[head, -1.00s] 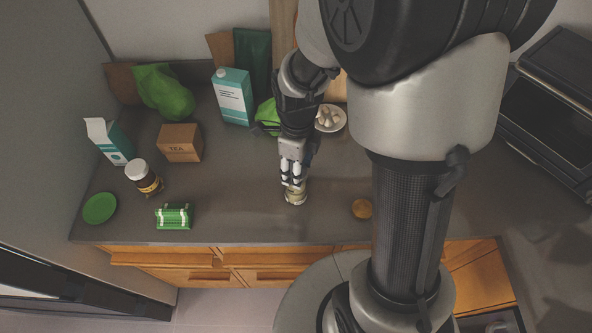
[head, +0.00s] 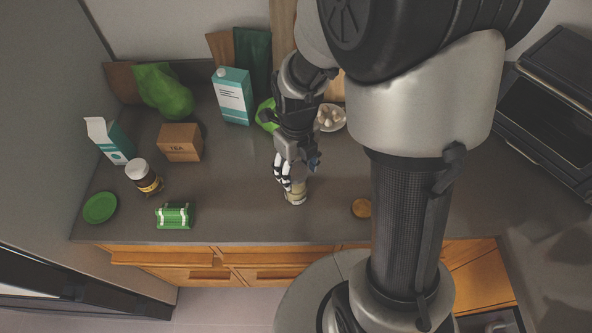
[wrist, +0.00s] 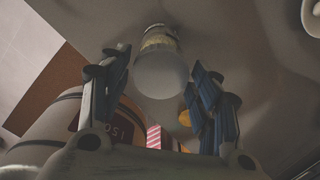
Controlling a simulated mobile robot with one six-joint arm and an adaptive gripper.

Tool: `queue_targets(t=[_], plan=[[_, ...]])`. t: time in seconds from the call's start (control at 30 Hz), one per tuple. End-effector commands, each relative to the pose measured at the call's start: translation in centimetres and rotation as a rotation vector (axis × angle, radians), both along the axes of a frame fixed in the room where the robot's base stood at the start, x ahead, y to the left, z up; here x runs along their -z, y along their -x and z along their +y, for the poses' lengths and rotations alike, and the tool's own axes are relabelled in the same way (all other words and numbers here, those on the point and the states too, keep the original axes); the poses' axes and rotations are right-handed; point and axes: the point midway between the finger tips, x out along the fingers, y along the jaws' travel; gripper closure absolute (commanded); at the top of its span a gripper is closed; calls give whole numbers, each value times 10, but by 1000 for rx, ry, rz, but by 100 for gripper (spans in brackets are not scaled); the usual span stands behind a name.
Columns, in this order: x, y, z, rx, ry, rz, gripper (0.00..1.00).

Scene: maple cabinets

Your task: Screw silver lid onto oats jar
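A small jar with pale tan contents, seemingly the oats jar (head: 297,198), stands upright on the counter below my gripper (head: 284,186). In the wrist view the jar (wrist: 158,40) shows beyond my fingertips, with a round pale grey top, seemingly the silver lid (wrist: 161,77), facing me. The lid looks seated on the jar, but I cannot tell whether it is threaded. My gripper (wrist: 160,72) is tilted and open, its fingers apart on either side of the lid with visible gaps. In the head view the fingers partly hide the jar top.
A round orange-brown item (head: 361,208) lies right of the jar. To the left are a green-and-white bundle (head: 174,216), a dark jar with white lid (head: 138,171), a tea box (head: 180,143) and a green dish (head: 100,208). A teal carton (head: 232,97) stands behind.

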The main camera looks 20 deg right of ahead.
Motion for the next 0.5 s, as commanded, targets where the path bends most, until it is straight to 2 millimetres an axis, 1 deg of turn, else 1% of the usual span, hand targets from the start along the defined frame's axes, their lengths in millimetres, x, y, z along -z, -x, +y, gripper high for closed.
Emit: queue_targets(t=[0.03,0.13,0.4,0.5], plan=[[0,0,0,0,0,-1,37],[0,0,0,-1,0,-1,31],[-1,-1,0,-1,0,-2,31],[-4,-1,0,-1,0,-4,31]])
